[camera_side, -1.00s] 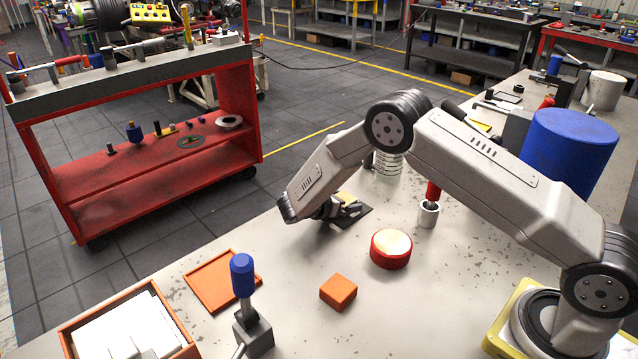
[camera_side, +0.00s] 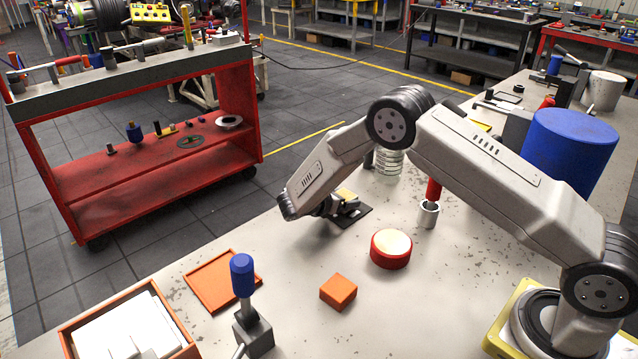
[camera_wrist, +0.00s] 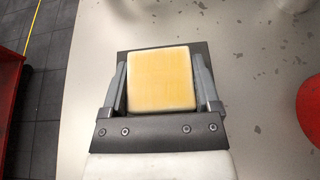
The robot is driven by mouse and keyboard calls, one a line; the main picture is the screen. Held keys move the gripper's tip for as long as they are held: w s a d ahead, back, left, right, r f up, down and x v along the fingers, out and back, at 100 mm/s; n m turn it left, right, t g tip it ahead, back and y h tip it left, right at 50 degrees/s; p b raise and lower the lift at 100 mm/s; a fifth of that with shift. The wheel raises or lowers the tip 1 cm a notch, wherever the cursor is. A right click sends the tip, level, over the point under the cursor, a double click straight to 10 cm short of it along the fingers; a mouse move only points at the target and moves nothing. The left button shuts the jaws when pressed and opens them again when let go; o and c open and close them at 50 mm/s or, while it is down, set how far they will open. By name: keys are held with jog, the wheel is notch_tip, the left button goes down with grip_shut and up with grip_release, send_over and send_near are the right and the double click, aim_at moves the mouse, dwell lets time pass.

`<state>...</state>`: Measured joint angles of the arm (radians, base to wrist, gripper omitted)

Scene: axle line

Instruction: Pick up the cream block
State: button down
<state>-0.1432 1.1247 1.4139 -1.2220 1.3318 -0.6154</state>
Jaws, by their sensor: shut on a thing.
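The cream block (camera_wrist: 160,80) is a square, yellowish-cream piece with paler edges. In the wrist view it sits between the two fingers of my gripper (camera_wrist: 160,88), one on its left side and one on its right. My gripper is shut on it. In the side view my gripper (camera_side: 345,207) is low over the table, and the cream block (camera_side: 346,195) shows only in part behind it. A dark square mat (camera_wrist: 205,50) lies under the block. I cannot tell whether the block is touching the mat.
A red round pot with a cream top (camera_side: 391,249) and an orange block (camera_side: 338,291) stand nearby on the table. An orange tray (camera_side: 222,281), a blue-knobbed lever (camera_side: 243,275) and a box of white pieces (camera_side: 125,325) are at the front left. A clear ribbed jar (camera_side: 388,163) stands behind.

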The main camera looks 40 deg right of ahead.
jog(key=shift+r, duration=0.55)
jog(key=s+a+r, duration=0.2)
jog(key=s+r, duration=0.9)
jog(key=s, duration=0.2)
jog(key=shift+s, duration=0.4)
